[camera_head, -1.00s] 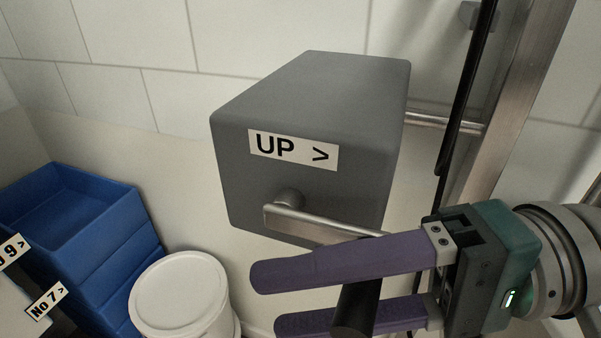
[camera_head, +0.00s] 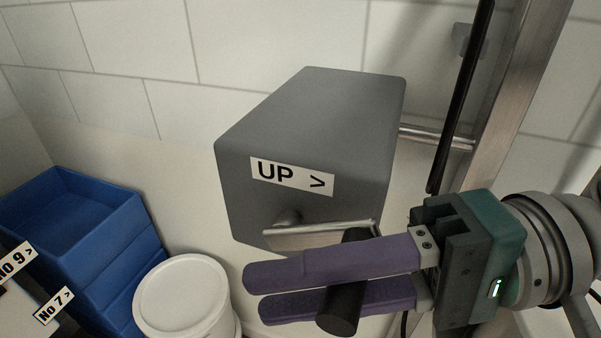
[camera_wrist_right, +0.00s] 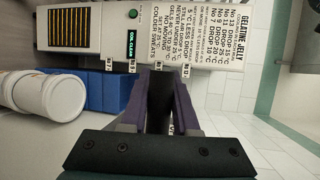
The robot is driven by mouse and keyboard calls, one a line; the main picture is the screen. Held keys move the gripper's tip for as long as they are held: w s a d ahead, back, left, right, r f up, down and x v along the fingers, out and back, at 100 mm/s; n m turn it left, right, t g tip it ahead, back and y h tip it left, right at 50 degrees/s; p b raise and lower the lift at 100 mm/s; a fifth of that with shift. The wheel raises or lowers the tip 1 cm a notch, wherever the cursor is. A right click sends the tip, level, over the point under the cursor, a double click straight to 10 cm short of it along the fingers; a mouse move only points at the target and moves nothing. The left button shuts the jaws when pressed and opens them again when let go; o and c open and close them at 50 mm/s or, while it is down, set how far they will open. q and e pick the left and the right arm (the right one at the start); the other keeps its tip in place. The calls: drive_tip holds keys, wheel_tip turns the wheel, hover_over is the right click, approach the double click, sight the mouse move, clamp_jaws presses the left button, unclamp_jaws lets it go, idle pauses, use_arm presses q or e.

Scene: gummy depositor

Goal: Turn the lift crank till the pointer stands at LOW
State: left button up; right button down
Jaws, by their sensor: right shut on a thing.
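The lift crank has a flat metal arm (camera_head: 315,236) on the front of a grey box (camera_head: 300,120) marked "UP >" (camera_head: 292,176). The arm lies nearly level, its right end slightly higher. A black cylindrical handle (camera_head: 341,312) points toward me from that end. My right gripper (camera_head: 257,293) is shut on the handle, one purple finger above it and one below. In the wrist view the dark handle (camera_wrist_right: 160,92) lies between the fingers. The pointer and a LOW mark do not show. My left gripper is not in view.
Blue stacked crates (camera_head: 85,225) and a white lidded bucket (camera_head: 185,298) stand at the lower left. A metal post (camera_head: 505,90) and a black rod (camera_head: 462,100) rise at the right. A printed jelly panel (camera_wrist_right: 210,40) shows in the wrist view.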

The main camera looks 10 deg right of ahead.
drive_tip(key=shift+a+r, duration=0.1)
drive_tip(key=shift+r, duration=0.1)
drive_tip(key=shift+w+a+r+p, duration=0.4)
drive_tip(key=shift+a+r+p, duration=0.05)
drive_tip(key=shift+a+r, duration=0.15)
drive_tip(key=shift+w+a+r+p, duration=0.35)
drive_tip(key=shift+a+r+p, duration=0.1)
drive_tip(key=shift+r, duration=0.15)
